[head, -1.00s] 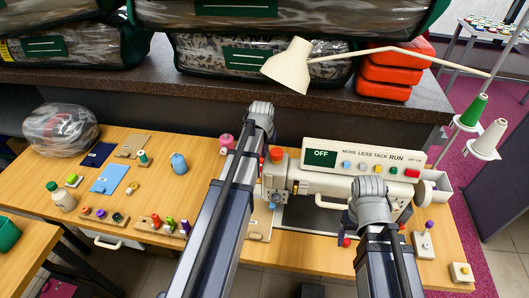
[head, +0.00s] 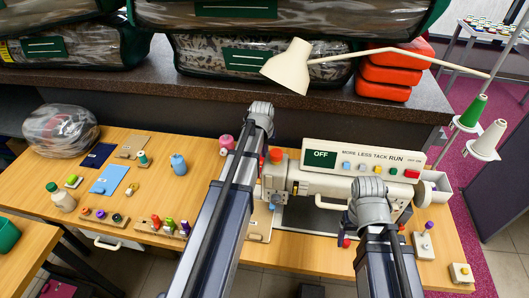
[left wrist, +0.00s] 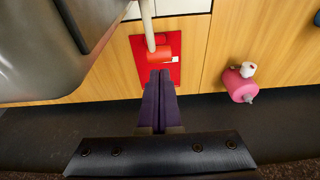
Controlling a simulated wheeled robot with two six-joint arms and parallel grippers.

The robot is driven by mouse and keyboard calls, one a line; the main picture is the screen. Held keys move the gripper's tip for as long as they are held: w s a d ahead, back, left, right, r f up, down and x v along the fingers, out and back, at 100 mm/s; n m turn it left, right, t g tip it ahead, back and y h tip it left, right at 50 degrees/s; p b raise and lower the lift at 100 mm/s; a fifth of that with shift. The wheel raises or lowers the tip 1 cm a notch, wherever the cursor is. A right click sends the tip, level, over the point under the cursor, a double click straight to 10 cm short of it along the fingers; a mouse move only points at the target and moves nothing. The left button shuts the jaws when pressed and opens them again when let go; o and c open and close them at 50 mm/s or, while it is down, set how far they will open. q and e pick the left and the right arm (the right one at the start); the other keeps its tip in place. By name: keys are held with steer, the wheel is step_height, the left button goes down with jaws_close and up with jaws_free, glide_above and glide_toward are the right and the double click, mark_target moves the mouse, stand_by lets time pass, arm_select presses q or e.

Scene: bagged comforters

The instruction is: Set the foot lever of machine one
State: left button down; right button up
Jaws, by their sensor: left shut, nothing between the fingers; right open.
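A cream sewing machine (head: 345,172) stands on the wooden table, its display reading OFF. In the left wrist view, a pale rod with a red cylindrical handle (left wrist: 163,51), which looks like the foot lever, stands in front of a red plate (left wrist: 174,76). My left gripper (left wrist: 159,74) is shut and empty, its dark purple fingertips just below the red handle; I cannot tell whether they touch. In the head view my left arm hides the lever and this gripper. My right gripper (head: 346,228) is open and partly hidden by its arm, in front of the machine.
A pink bottle (head: 226,142) stands left of the machine and shows in the left wrist view (left wrist: 240,83). A lamp (head: 289,68) hangs over the machine from the right. The dark counter (head: 230,113) behind holds bagged comforters.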

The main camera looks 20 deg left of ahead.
arm_select(q)
steer(key=shift+r, duration=0.15)
arm_select(e)
steer(key=shift+r, duration=0.15)
arm_select(q)
steer(key=shift+w+r+p, duration=0.15)
steer(key=shift+r+p, duration=0.3)
steer(key=shift+p, duration=0.05)
steer(key=w+p+v, duration=0.2)
steer(key=p+v, duration=1)
steer(key=shift+w+a+r+p, duration=0.35)
steer(key=shift+w+r, duration=0.15)
arm_select(e)
step_height(320, 180, up, 14)
steer(key=shift+a+f, duration=0.15)
steer(key=shift+f, duration=0.05)
